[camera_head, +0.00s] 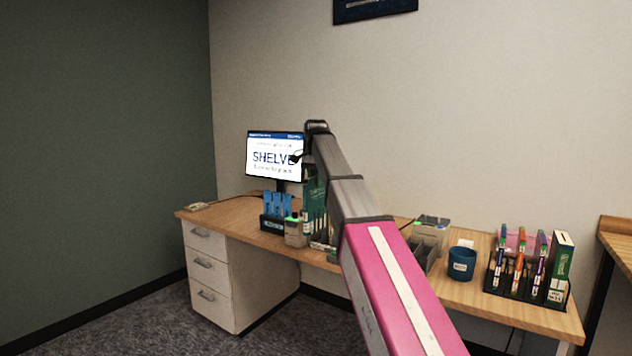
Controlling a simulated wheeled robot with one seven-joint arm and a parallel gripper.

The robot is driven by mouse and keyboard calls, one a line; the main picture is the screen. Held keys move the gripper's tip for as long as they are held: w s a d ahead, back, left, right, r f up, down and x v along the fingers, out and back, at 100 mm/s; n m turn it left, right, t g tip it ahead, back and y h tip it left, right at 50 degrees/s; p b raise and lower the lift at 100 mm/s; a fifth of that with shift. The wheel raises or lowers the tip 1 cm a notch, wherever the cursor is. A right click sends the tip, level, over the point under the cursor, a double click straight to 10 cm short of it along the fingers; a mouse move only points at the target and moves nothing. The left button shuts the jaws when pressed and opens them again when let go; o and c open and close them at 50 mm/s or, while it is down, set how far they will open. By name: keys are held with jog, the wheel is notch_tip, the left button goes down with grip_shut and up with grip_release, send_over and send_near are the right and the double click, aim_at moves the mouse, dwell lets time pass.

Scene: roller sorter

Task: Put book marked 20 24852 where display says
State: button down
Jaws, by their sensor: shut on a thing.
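The display (274,156) at the back of the desk is lit and reads "SHELVE" in large letters. The smaller line under it is too blurred to read. My arm reaches over the desk, and my gripper (307,161) is partly hidden behind it, just right of the display. My gripper is shut on a dark green book (313,198) that hangs upright below it. The book's number cannot be read, and my arm hides its right side.
The desk's left end is mostly clear.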

jog(key=s+d+f+n, duration=0.3)
jog(key=s+d+f, duration=0.2)
jog(key=s+f, duration=0.4)
jog(key=s+d+f+n, duration=0.4)
jog(key=s+f, duration=0.5)
jog(key=f, duration=0.9)
jog(key=shift+s+d+f+n, duration=0.15)
jog(key=shift+d+f+n, duration=0.15)
jog(key=shift+d, duration=0.95)
